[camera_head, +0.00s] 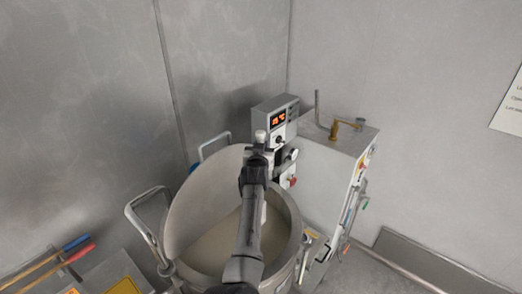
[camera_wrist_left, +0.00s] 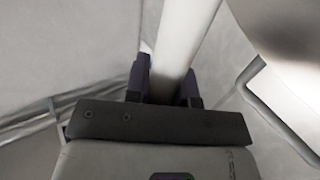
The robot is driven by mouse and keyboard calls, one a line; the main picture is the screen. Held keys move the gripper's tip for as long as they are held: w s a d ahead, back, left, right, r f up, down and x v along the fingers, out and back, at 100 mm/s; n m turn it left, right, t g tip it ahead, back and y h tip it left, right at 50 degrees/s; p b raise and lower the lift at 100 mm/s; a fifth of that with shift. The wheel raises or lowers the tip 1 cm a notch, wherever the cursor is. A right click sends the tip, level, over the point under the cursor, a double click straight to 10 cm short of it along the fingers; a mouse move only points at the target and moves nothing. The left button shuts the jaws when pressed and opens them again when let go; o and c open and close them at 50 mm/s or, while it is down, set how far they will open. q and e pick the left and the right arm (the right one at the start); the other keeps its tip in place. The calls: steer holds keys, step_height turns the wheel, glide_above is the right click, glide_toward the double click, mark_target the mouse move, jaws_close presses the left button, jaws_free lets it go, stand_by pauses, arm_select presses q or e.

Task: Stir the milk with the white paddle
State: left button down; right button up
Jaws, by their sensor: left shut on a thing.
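My left gripper (camera_head: 257,160) is over the large round metal vat (camera_head: 294,215). In the left wrist view the gripper (camera_wrist_left: 165,85) is shut on the white shaft of the paddle (camera_wrist_left: 182,35), with a dark finger on each side. In the head view the top of the white paddle (camera_head: 260,136) shows just above the gripper. My arm hides most of the shaft, and the paddle's lower end cannot be made out. Pale milk (camera_head: 215,247) lies in the vat, partly behind my arm. My right gripper is not in view.
A control box (camera_head: 272,118) with a lit red display stands behind the vat, beside a metal cabinet (camera_head: 325,150) with a brass tap. A bent metal handle (camera_head: 143,215) rises at the vat's left. Blue- and red-handled tools (camera_head: 60,258) lie lower left. Metal walls enclose the corner.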

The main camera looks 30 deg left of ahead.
arm_select(q)
step_height(320, 180, up, 10)
steer(key=p, duration=0.6)
steer(key=shift+f, duration=0.25)
stand_by(0.6)
stand_by(0.9)
steer(key=shift+f, duration=0.15)
